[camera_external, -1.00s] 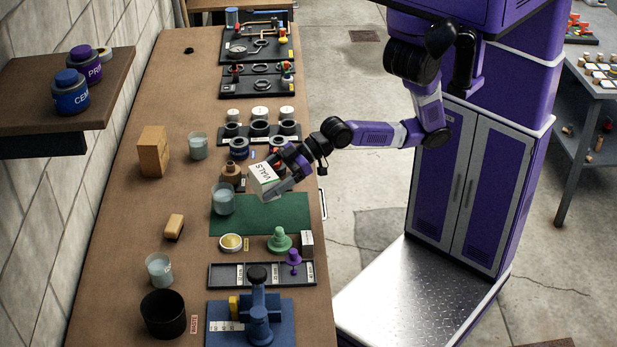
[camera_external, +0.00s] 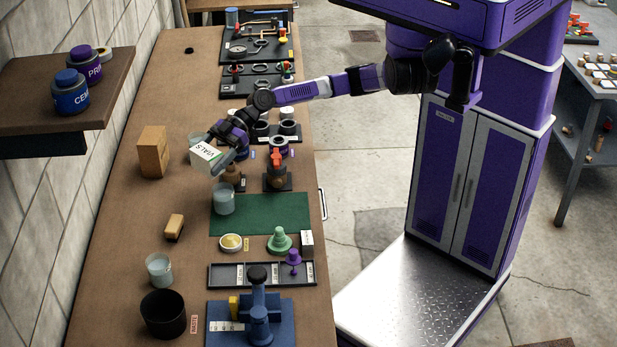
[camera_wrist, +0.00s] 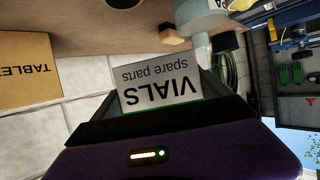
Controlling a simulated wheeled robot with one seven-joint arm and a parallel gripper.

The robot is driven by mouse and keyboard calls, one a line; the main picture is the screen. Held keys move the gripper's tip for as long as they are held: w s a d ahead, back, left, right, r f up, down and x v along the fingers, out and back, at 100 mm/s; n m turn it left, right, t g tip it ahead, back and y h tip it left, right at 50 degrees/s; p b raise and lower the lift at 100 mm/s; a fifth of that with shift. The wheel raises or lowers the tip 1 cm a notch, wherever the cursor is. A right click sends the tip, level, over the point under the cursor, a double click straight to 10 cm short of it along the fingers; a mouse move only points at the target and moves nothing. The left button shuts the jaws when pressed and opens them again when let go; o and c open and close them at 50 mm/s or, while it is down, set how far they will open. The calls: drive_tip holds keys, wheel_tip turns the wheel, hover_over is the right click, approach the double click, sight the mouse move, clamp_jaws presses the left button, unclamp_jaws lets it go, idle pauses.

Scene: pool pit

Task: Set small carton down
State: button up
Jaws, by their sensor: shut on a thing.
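The small carton (camera_external: 206,155) is white and lettered VIALS. My gripper (camera_external: 220,160) is shut on it and holds it tilted above the brown bench, near a glass beaker at the back of the bench. In the wrist view the carton (camera_wrist: 160,90) sits between the fingers with its "VIALS spare parts" face showing upside down. The carton's underside and the gap beneath it are hard to judge.
A brown box (camera_external: 153,152) stands left of the carton. A beaker (camera_external: 223,199) stands on the green mat (camera_external: 270,214). A small tan block (camera_external: 174,227) lies nearer. The bench (camera_external: 125,215) left of the mat has bare room.

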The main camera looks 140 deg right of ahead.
drive_tip(key=w+d+f+b, duration=0.1)
drive_tip(key=d+f+b, duration=0.2)
drive_tip(key=d, duration=0.2)
wheel_tip(320, 180, up, 12)
drive_tip(key=f+n+g+y+b, duration=0.1)
drive_tip(key=n+y+b, duration=0.35)
drive_tip(key=b, duration=0.25)
hover_over(181, 203)
drive_tip(key=shift+y, duration=0.25)
drive_tip(key=f+b, duration=0.1)
drive_tip(key=f, duration=1.8)
drive_tip(key=shift+w, duration=0.2)
drive_tip(key=o, duration=1.3)
drive_tip(key=shift+s+r, duration=0.1)
drive_tip(key=shift+s, duration=0.05)
drive_tip(key=v, duration=1.1)
drive_tip(key=shift+s+d+r+b, duration=0.15)
drive_tip(key=shift+s+d+b, duration=0.1)
drive_tip(key=shift+b, duration=0.15)
